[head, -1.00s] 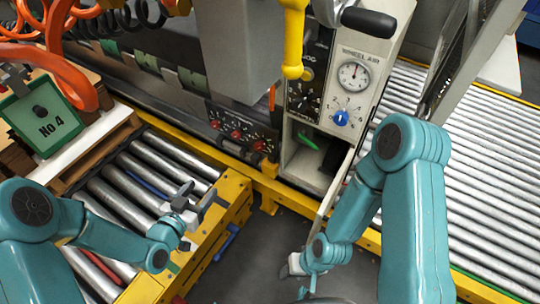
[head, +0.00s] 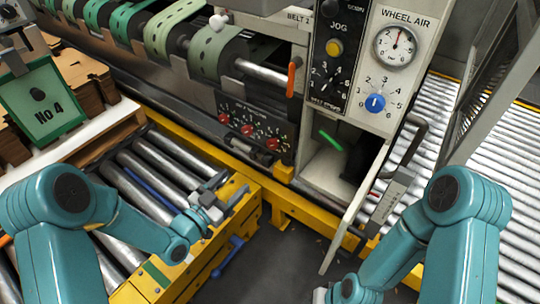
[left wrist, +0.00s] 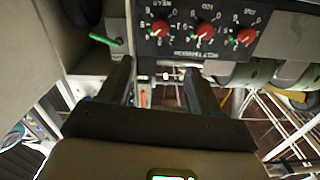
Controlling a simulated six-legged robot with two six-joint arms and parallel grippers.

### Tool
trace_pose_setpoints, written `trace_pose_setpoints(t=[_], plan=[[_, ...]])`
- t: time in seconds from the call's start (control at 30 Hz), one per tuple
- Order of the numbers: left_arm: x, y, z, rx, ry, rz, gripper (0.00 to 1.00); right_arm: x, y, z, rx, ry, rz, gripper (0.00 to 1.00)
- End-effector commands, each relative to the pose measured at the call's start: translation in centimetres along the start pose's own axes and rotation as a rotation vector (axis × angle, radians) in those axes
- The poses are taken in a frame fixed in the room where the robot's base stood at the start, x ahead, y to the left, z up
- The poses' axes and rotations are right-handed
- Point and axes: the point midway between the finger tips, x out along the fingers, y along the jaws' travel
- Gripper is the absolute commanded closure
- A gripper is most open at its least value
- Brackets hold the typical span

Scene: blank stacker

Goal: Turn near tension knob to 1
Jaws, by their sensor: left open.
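A dark panel with three red tension knobs stands beyond the roller bed in the head view. The near tension knob (head: 271,143) is the right-most there; the middle knob (head: 247,130) and far knob (head: 223,118) sit left of it. In the left wrist view the panel is upside down, with the near knob (left wrist: 159,28) at the left. Its setting is too small to read. My left gripper (head: 228,191) is open and empty, apart from the panel and short of it. Its two fingers (left wrist: 158,78) point toward the panel. My right gripper (head: 320,296) is partly cut off at the bottom edge.
A grey cabinet with a blue knob (head: 375,103) and gauge (head: 396,46) stands right of the panel. Its open door (head: 353,215) juts forward. A yellow rail (head: 205,260) edges the rollers. An orange-handled lever (head: 291,79) hangs above the panel.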

Motion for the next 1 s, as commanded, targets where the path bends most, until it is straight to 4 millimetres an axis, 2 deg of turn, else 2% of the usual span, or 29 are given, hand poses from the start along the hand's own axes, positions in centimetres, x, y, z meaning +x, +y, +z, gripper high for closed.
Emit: trace_pose_setpoints(t=[0.13, 0.23, 0.7, 0.83, 1.0], plan=[[0.7, 0.0, 0.6, 0.001, 0.000, 0.000, 0.37, 0.6, 0.2, 0.0, 0.000, 0.000, 0.000, 0.59], [2.3, 0.1, 0.5, 0.002, 0.002, 0.003, 0.37, 0.7, 0.3, 0.0, 0.000, 0.000, 0.000, 0.59], [13.3, 0.2, 0.6, 0.001, 0.002, 0.005, 0.37, 2.3, 1.1, -0.5, 0.011, 0.011, 0.001, 0.59], [15.2, 0.2, 0.6, 0.000, 0.001, 0.004, 0.37, 2.5, 1.3, -0.6, 0.014, 0.013, 0.001, 0.59], [16.4, 0.1, 0.5, -0.001, 0.000, 0.004, 0.37, 2.6, 1.3, -0.6, 0.015, 0.015, 0.002, 0.59]])
